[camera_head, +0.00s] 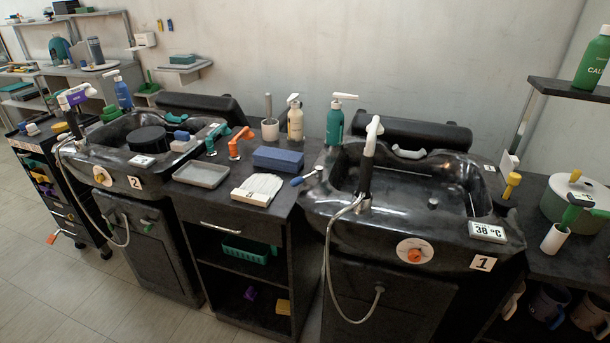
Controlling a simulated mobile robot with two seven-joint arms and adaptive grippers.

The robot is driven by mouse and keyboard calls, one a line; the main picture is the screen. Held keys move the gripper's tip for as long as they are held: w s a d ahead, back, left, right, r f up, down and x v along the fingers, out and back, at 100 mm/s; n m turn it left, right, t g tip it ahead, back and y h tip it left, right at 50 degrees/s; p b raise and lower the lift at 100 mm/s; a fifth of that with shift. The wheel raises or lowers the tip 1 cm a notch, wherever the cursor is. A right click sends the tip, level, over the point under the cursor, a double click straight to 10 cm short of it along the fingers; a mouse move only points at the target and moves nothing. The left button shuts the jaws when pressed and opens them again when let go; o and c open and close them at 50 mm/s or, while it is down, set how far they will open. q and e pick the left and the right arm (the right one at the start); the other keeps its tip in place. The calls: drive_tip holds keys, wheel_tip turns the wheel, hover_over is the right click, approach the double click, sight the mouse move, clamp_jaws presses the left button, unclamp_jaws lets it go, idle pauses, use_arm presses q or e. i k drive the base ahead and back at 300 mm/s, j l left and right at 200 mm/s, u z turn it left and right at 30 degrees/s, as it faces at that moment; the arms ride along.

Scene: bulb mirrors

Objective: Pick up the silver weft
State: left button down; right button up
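A pale silver-white bundle of strands (258,188) lies flat on the dark counter between the two basins; it looks like the silver weft. Its front edge has a tan band with a small dark mark. It lies just in front of a blue block-like item (278,159) and to the right of a grey tray (202,174). Nothing covers it. Neither of my grippers is in view.
Black basin 1 (478,264) stands right of the counter, basin 2 (134,182) left. An orange clamp-like tool (238,143), a cream bottle (295,121) and a teal bottle (335,124) stand behind. A shower hose (327,265) hangs nearby. Open shelves lie below.

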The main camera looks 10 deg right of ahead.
sight(261, 189)
drive_tip(key=z, duration=0.65)
drive_tip(key=j+z, duration=0.2)
drive_tip(key=z, duration=0.2)
drive_tip(key=j+z, duration=0.25)
drive_tip(key=z, duration=0.15)
drive_tip(key=j+z, duration=0.2)
drive_tip(key=z, duration=0.2)
drive_tip(key=k+j+z, duration=0.2)
drive_tip(key=j+z, duration=0.2)
drive_tip(key=j, duration=0.2)
drive_tip(key=k+j+z, duration=0.1)
drive_tip(key=j+z, duration=0.15)
